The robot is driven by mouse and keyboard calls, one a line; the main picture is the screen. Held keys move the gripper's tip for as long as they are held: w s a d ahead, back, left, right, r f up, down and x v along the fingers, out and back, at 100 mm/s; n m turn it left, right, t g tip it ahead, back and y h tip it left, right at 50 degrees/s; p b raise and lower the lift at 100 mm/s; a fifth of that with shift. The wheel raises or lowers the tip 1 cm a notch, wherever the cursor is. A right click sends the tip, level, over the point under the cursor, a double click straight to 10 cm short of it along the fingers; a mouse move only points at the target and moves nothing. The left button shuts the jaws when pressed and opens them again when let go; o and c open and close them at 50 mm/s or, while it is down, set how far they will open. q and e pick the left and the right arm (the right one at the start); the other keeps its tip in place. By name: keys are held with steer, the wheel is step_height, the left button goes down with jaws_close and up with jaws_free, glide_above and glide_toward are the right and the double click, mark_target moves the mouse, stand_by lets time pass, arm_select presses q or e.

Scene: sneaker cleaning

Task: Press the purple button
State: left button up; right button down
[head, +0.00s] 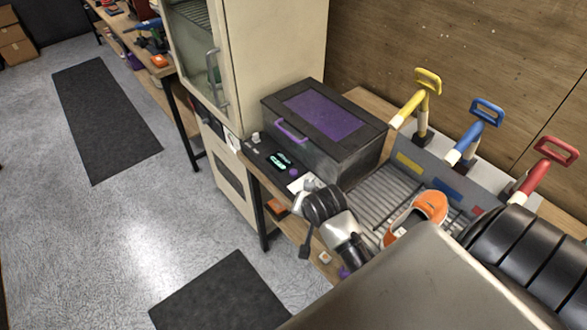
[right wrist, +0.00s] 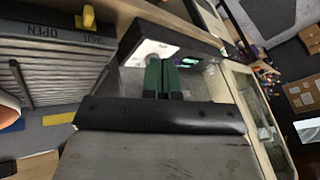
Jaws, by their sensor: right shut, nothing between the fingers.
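The purple button (head: 294,171) is a small round knob on the black control panel (head: 262,150), beside a lit green display (head: 282,161). The panel is in front of a dark box with a purple lid (head: 322,112) and a purple handle (head: 290,131). My right gripper shows in the right wrist view as two green fingers (right wrist: 162,72), shut and empty, over or beside a white card (right wrist: 148,50). In the head view my right wrist is just below the button; its fingertips cannot be made out. I cannot pick out the button in the right wrist view. My left gripper is not in view.
An orange shoe (head: 428,207) sits on the ribbed grey tray (head: 380,195) to the right. Yellow (head: 428,82), blue (head: 487,112) and red (head: 557,150) handles stand behind it. A cream cabinet (head: 268,45) is behind the panel at the left. The floor at left is open.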

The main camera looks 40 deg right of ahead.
steer(key=w+d+r+m+t, duration=0.1)
steer(key=w+d+m, duration=0.3)
steer(key=w+m, duration=0.5)
steer(key=w+d+r+m+t, duration=0.2)
steer(key=w+d+m, duration=0.2)
steer(key=w+m, duration=0.5)
steer(key=shift+w+d+m, duration=0.35)
steer(key=shift+w+m, duration=0.05)
steer(key=shift+w, duration=0.35)
steer(key=shift+r, duration=0.15)
